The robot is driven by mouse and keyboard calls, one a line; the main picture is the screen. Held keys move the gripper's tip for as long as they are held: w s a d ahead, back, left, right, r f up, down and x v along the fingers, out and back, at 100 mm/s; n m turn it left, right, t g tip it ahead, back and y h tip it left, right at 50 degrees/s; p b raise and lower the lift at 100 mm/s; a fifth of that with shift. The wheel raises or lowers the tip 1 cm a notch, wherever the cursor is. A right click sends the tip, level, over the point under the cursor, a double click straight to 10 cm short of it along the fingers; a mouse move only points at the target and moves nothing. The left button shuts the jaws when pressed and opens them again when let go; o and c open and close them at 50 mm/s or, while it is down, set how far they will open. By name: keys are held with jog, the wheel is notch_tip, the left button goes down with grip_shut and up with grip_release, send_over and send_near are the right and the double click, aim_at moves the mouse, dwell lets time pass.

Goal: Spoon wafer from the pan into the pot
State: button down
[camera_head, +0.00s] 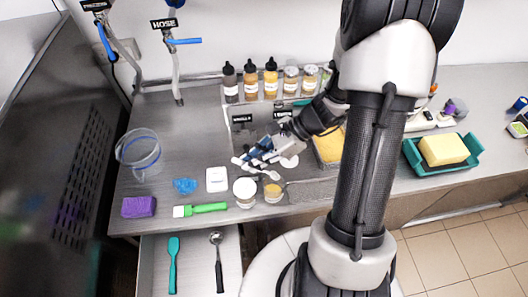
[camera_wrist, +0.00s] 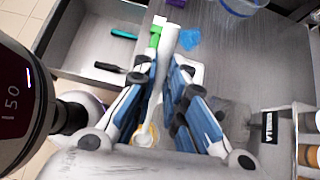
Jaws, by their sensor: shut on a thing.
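My gripper (camera_head: 252,160) is shut on a white spoon (camera_wrist: 168,42), whose long handle runs between the blue-padded fingers (camera_wrist: 162,78). In the head view a pinkish spoon-like end (camera_head: 272,175) shows just below the fingers, above a small pot (camera_head: 273,197) with yellowish content. Another small pot with a white top (camera_head: 244,202) stands left of it. A pan (camera_head: 322,162) with yellow, crumb-like content is partly hidden behind my arm; I cannot tell if this is wafer. Whether the spoon carries anything is unclear.
Several sauce bottles (camera_head: 250,80) and jars line the back. A green-handled brush (camera_head: 208,208), white scale (camera_head: 217,179), blue piece (camera_head: 185,185), purple sponge (camera_head: 139,207) and clear jug (camera_head: 138,150) lie left. An open drawer (camera_head: 195,255) is in front. A teal tray (camera_head: 412,155) stands right.

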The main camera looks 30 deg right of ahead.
jog(key=a+f+h+p, duration=0.1)
jog(key=a+f+g+h+p, duration=0.1)
jog(key=a+h+p, duration=0.1)
jog(key=w+a+f+h+p, duration=0.1)
jog(key=h+p, duration=0.1)
jog(key=shift+a+f+g, duration=0.2)
jog(key=shift+f+g, duration=0.1)
jog(key=shift+f, duration=0.05)
jog(key=f+h+p, duration=0.1)
jog(key=p, duration=0.2)
jog(key=a+f+h+p, duration=0.1)
jog(key=p, duration=0.2)
jog(key=shift+w+f+h, duration=0.15)
jog(key=shift+w+h, duration=0.05)
jog(key=shift+h, duration=0.2)
jog(key=shift+r+p, duration=0.95)
jog(key=shift+r, duration=0.1)
